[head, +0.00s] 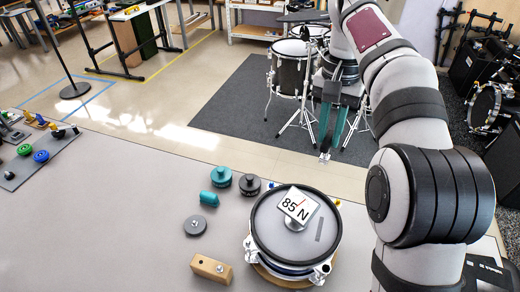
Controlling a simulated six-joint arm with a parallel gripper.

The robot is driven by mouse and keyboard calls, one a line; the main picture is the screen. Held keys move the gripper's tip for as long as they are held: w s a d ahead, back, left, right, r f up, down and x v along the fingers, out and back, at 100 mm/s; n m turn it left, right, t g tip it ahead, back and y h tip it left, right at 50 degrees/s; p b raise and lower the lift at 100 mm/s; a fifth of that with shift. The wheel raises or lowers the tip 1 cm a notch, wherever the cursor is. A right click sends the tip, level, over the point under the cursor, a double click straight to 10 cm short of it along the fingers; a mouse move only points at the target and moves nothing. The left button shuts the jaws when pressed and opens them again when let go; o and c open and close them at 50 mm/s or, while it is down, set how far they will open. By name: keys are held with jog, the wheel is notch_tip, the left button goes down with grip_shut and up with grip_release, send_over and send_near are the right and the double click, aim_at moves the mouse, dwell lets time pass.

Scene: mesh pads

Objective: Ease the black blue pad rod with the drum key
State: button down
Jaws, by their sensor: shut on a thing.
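A round practice pad (268,226) with a grey top and black rim lies on the table at the lower centre. I cannot tell which rod is the blue one. My gripper (331,150) hangs beyond the pad's far side, well apart from it, pointing down. Its teal fingers are shut on a small silver piece, likely the drum key (324,156), mostly hidden by the fingers.
Left of the pad are teal weights (221,176), dark discs (195,225) and a wooden block (211,268). A grey board (38,160) with coloured knobs lies at the far left. A drum kit (291,75) stands on a dark floor mat behind. The table's middle left is clear.

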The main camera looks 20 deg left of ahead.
jog(key=s+d+r, duration=0.4)
jog(key=s+d, duration=0.1)
jog(key=d, duration=0.6)
jog(key=s+a+f+n, duration=0.2)
jog(key=s+a+f, duration=0.2)
jog(key=s+f, duration=0.6)
notch_tip(320, 180, down, 3)
jog(key=shift+s+a+r, duration=0.1)
jog(key=shift+s+a, duration=0.2)
jog(key=shift+a, duration=0.05)
jog(key=shift+s, duration=0.1)
send_over(327, 267)
jog(key=shift+f, duration=3.4)
jog(key=c, duration=1.5)
grip_release()
grip_shut()
